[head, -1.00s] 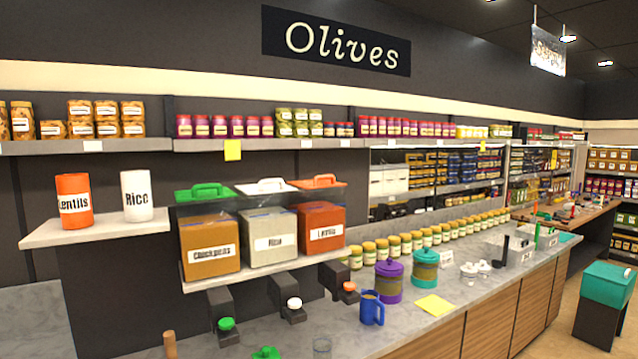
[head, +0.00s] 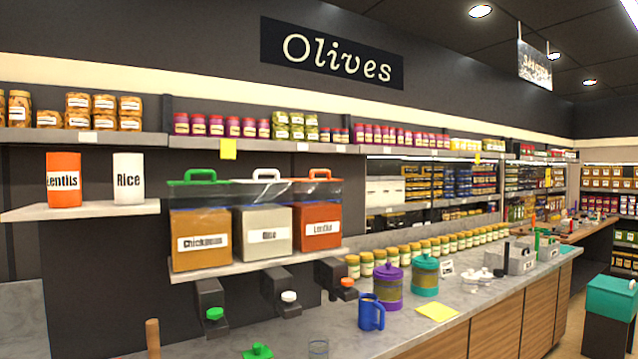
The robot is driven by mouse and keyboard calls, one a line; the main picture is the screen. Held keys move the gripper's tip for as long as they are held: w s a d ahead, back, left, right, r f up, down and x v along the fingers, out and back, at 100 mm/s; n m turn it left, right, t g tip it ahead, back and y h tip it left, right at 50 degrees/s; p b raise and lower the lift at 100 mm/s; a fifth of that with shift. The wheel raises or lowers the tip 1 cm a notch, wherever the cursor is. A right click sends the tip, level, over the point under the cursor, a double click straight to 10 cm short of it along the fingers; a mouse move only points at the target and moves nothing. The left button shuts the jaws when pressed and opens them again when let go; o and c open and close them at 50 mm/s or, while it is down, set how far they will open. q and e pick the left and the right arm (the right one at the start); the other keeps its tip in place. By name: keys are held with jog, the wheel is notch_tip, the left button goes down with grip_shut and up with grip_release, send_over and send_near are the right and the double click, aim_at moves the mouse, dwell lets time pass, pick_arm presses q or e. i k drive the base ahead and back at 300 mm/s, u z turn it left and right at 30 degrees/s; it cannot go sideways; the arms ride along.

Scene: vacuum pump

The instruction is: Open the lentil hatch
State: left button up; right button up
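The lentil bin (head: 317,225) is the rightmost of three dispensers on a wall shelf in the head view. It is filled with orange lentils and has a white "Lentils" label. Its hatch lid with an orange handle (head: 318,174) is on top and looks closed. A dark spout with an orange knob (head: 347,282) is below it. The rice bin (head: 263,232) with a white handle stands beside it, and the chickpea bin (head: 201,240) with a green handle is at the left. Neither of my grippers shows in the view.
An orange lentils canister (head: 64,180) and a white rice canister (head: 128,179) stand on a small shelf at the left. The counter below holds a blue mug (head: 371,313), a purple jar (head: 388,288), a teal jar (head: 425,276) and a yellow note (head: 437,312).

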aim_at(311, 178)
jog(key=z, duration=2.1)
jog(key=i, duration=2.35)
jog(key=u, duration=3.1)
